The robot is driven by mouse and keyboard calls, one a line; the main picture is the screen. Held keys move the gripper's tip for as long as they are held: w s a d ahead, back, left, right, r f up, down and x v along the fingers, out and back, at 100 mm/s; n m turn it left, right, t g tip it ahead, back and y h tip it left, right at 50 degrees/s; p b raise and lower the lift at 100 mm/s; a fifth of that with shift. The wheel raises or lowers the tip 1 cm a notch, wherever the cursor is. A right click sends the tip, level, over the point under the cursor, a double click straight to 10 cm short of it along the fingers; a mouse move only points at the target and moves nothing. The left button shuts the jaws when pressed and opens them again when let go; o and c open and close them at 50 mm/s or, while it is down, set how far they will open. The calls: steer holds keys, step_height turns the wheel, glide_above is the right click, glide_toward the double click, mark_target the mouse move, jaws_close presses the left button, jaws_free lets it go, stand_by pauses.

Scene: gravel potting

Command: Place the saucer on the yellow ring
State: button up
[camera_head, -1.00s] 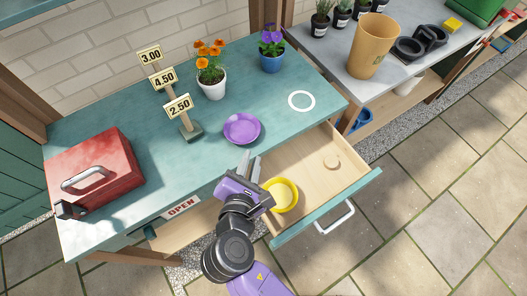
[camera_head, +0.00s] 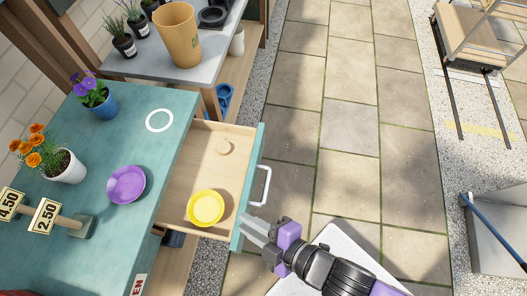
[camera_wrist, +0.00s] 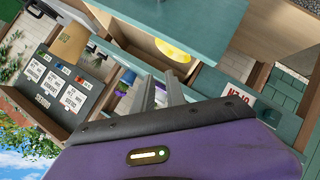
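A purple saucer (camera_head: 126,185) lies on the teal bench top (camera_head: 120,235). A yellow saucer (camera_head: 206,208) lies in the open drawer (camera_head: 190,178) and shows partly in the wrist view (camera_wrist: 172,50). A white ring (camera_head: 159,120) is marked on the bench top near its right edge; no yellow ring is visible. My gripper (camera_head: 256,228) is outside the drawer's front panel in the head view, apart from both saucers. Its two fingers stand apart with nothing between them, as the wrist view also shows (camera_wrist: 160,92).
The drawer front has a white handle (camera_head: 262,186). Orange flowers (camera_head: 50,158), purple flowers (camera_head: 92,92) and price signs (camera_head: 45,218) stand on the bench. A grey table (camera_head: 175,58) holds a large tan pot (camera_head: 177,35).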

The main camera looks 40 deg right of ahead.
steer(key=s+d+r+m+t+h, duration=0.2)
steer(key=s+d+r+m, duration=0.7)
steer(key=d+r+m, duration=0.2)
step_height(320, 180, up, 2)
steer(key=shift+d+m+t, duration=0.3)
steer(key=shift+m+t, duration=0.1)
steer(key=shift+m, duration=0.1)
